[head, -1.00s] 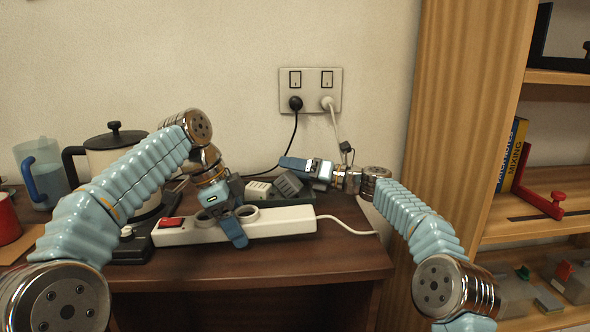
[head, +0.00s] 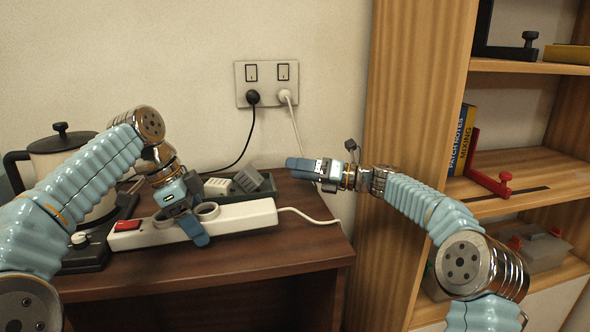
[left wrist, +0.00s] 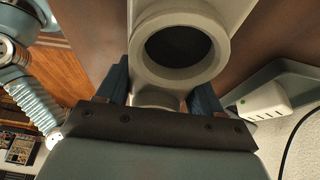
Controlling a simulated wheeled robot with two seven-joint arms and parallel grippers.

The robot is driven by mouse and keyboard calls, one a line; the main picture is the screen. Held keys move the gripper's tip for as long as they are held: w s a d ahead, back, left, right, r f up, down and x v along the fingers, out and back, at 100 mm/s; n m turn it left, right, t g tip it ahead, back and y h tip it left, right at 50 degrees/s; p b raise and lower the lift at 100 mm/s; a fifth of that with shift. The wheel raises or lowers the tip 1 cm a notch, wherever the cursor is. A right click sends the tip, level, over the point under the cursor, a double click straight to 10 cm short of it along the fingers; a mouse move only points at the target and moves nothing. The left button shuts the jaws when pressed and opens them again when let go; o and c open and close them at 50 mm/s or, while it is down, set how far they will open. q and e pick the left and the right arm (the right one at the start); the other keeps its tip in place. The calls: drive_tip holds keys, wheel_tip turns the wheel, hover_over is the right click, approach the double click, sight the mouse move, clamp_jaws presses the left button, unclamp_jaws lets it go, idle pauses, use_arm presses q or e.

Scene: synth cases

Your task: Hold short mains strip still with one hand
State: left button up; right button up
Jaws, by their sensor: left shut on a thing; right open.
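The short mains strip (head: 250,214) is white with a red switch (head: 128,225) at its left end and round sockets. It lies on the dark wooden desk. My left gripper (head: 190,212) is shut across the strip, one blue finger down its front side and the far finger mostly hidden. In the left wrist view the strip (left wrist: 180,12) runs between the two blue fingers, with a round socket in front of them. My right gripper (head: 305,168) is open and empty, above the desk's right end, apart from the strip.
A wall socket (head: 267,84) holds a black and a white plug. A kettle-like pot (head: 62,160) stands at left. A wooden shelf unit (head: 400,110) stands close at right.

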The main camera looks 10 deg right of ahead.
sight(131, 223)
use_arm(q)
drive_tip(key=o, duration=1.2)
drive_tip(key=shift+o, duration=0.2)
drive_tip(key=v, duration=0.5)
drive_tip(key=shift+a, duration=0.35)
drive_tip(key=a, duration=1.1)
drive_tip(key=shift+a, duration=0.2)
